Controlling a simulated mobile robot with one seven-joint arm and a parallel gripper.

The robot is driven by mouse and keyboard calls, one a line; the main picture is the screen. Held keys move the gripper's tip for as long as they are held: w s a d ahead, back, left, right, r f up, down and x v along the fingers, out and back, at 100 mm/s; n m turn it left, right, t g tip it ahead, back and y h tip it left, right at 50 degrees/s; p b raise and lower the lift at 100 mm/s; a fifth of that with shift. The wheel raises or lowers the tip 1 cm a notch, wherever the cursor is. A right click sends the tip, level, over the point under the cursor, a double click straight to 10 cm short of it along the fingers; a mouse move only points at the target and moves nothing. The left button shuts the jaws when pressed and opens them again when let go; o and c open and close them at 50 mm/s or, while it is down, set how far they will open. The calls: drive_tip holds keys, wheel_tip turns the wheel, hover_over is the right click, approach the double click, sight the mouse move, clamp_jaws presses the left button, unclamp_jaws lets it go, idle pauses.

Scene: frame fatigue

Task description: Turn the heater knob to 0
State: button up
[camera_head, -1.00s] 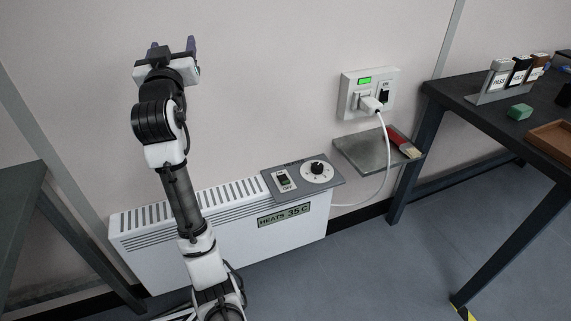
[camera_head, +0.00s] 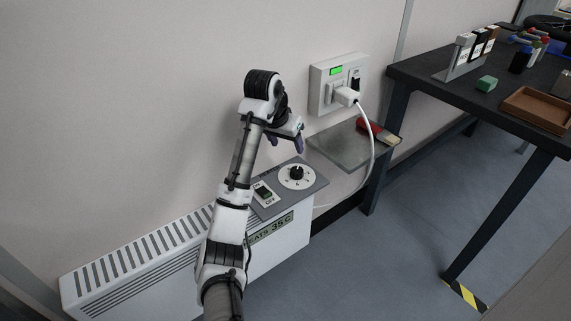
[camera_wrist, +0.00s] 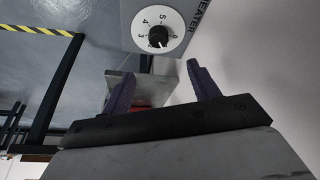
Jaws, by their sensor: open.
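The heater knob (camera_head: 297,173) is a black knob on a round white dial on the grey panel (camera_head: 318,185) at the heater's right end. In the wrist view the knob (camera_wrist: 158,36) and its dial show beyond the fingers, with 3, 4, 5 and 0 readable. I cannot tell exactly where it points. The white heater (camera_head: 150,258) is partly hidden behind my arm. My gripper (camera_head: 286,144) is above the panel, apart from the knob. In the wrist view its purple fingers (camera_wrist: 161,85) are spread with nothing between them.
A switch marked OFF (camera_head: 263,192) sits left of the dial. A wall socket (camera_head: 338,85) with a white plug and cable is up to the right. A metal shelf (camera_head: 340,148) with a red item (camera_head: 369,129) is close by. A dark table (camera_head: 430,77) stands at right.

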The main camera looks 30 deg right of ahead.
sight(297, 169)
drive_tip(key=b+x, duration=0.2)
drive_tip(key=x, duration=1.1)
drive_tip(key=shift+d+f, duration=0.15)
drive_tip(key=shift+f, duration=0.2)
drive_tip(key=c, duration=1)
drive_tip(key=shift+o, duration=0.2)
drive_tip(key=shift+r+p, duration=0.15)
drive_tip(key=shift+p, duration=0.3)
